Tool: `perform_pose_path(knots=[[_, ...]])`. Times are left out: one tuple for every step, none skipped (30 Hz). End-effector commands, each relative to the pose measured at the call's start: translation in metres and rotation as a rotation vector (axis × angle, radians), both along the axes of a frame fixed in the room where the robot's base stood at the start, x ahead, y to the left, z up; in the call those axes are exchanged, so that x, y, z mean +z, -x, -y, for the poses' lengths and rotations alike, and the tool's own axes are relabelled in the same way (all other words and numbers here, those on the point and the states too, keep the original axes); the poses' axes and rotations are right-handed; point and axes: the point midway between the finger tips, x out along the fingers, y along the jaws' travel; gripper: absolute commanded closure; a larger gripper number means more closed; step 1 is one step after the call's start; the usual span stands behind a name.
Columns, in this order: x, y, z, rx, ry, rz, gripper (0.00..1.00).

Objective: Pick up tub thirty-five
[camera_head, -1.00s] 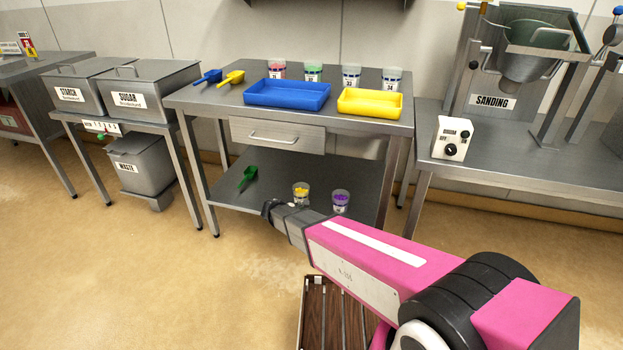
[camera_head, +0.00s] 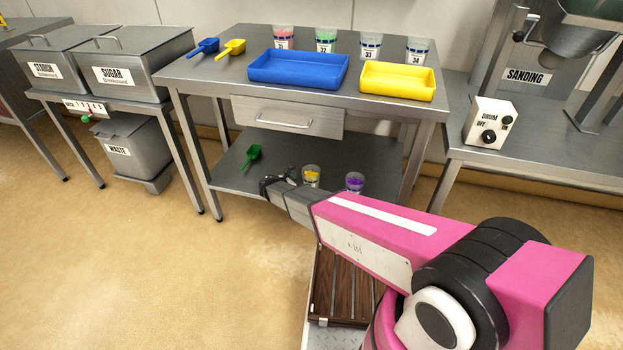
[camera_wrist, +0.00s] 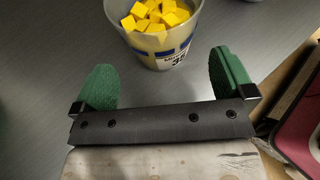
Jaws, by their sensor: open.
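A clear tub of yellow cubes (camera_head: 311,176) stands upright on the lower shelf of the middle table. In the wrist view the yellow-cube tub (camera_wrist: 160,45) is at the top centre; its label starts with a 3 and seems to read 35, though the second digit is hard to read. My gripper (camera_wrist: 163,75) is open, with its green fingers apart and nothing between them. The tub is just beyond the fingertips, roughly centred between them. In the head view my gripper (camera_head: 272,184) is just left of the tub and partly covers its lower side.
A tub of purple pieces (camera_head: 355,182) stands to the right on the same lower shelf (camera_head: 232,176). A green scoop (camera_head: 253,154) lies to the left. The tabletop and drawer (camera_head: 287,118) are above the shelf.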

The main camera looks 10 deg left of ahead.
Motion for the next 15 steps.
perform_pose_path(knots=[[-0.001,-0.002,0.002,0.0,0.0,0.0,0.0],[-0.002,-0.003,0.003,0.0,0.0,0.0,0.0],[-0.002,-0.004,0.004,0.0,0.0,0.0,0.0],[-0.002,-0.006,0.006,0.0,0.0,0.0,0.0],[-0.003,-0.008,0.008,-0.001,0.0,0.0,0.0],[-0.004,-0.011,0.011,-0.001,0.0,0.0,0.0],[-0.005,-0.014,0.014,-0.002,0.0,0.0,0.0],[-0.006,-0.017,0.016,-0.002,0.0,0.0,0.0],[-0.007,-0.021,0.02,-0.002,0.0,0.0,0.0],[-0.008,-0.024,0.023,-0.001,0.0,0.0,0.0],[-0.01,-0.027,0.026,-0.001,0.0,0.0,0.0],[-0.013,-0.031,0.03,-0.001,0.0,0.0,0.0],[-0.014,-0.033,0.032,-0.001,0.0,0.0,0.0],[-0.015,-0.035,0.034,-0.001,0.0,0.0,0.0],[-0.016,-0.036,0.035,0.0,0.0,0.0,0.0]])
